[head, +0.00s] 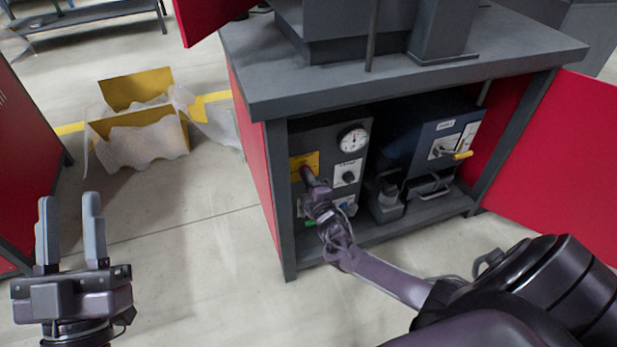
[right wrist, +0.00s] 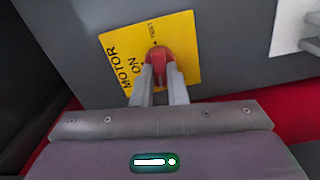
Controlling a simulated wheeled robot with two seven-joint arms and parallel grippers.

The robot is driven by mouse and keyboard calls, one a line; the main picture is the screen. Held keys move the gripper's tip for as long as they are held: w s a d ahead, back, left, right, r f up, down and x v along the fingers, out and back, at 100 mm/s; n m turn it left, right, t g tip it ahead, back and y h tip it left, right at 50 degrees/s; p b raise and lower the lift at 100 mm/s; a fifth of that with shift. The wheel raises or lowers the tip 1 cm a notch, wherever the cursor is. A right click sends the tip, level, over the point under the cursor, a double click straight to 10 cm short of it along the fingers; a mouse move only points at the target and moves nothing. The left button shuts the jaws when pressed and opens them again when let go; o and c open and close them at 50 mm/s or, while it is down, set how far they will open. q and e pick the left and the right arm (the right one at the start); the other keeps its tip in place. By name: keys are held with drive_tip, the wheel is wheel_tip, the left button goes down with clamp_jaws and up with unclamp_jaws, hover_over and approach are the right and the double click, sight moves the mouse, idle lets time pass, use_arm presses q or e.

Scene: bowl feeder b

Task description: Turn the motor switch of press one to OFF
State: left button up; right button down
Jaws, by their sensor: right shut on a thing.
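The motor switch is a red knob (right wrist: 158,62) on a yellow plate (right wrist: 185,38) marked MOTOR and ON. In the head view the yellow plate (head: 312,158) is on the upper left of the grey control panel inside the press cabinet. My right gripper (right wrist: 160,78) is shut on the red knob, with one finger on each side of it. In the head view my right gripper (head: 307,176) reaches into the cabinet and hides the knob. The rest of the plate's lettering is partly hidden by the fingers. My left gripper (head: 72,212) is open and empty, at the lower left over the floor.
A dial gauge (head: 353,139) and a black knob (head: 348,178) are on the same panel. A blue-grey unit with a yellow-tipped lever (head: 463,155) stands to the right. The cabinet's red door (head: 560,150) is open. A yellow box (head: 140,128) with plastic wrap lies on the floor.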

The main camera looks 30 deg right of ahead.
use_arm(q)
drive_tip(key=shift+w+d+f+g+y, duration=0.15)
drive_tip(key=shift+w+f+g, duration=0.2)
drive_tip(key=shift+f, duration=0.35)
drive_tip(key=shift+w+d+f+g+y, duration=0.2)
drive_tip(key=shift+f+g, duration=0.25)
drive_tip(key=shift+f, duration=0.3)
drive_tip(key=shift+w+d+f+g+y, duration=0.15)
drive_tip(key=shift+w+f+g, duration=0.2)
drive_tip(key=shift+f, duration=0.35)
use_arm(e)
drive_tip(key=shift+f+n, duration=0.1)
drive_tip(key=shift+n, duration=0.8)
use_arm(q)
drive_tip(key=shift+s, duration=0.1)
use_arm(e)
drive_tip(key=c, duration=1.4)
unclamp_jaws()
drive_tip(key=shift+c, duration=0.2)
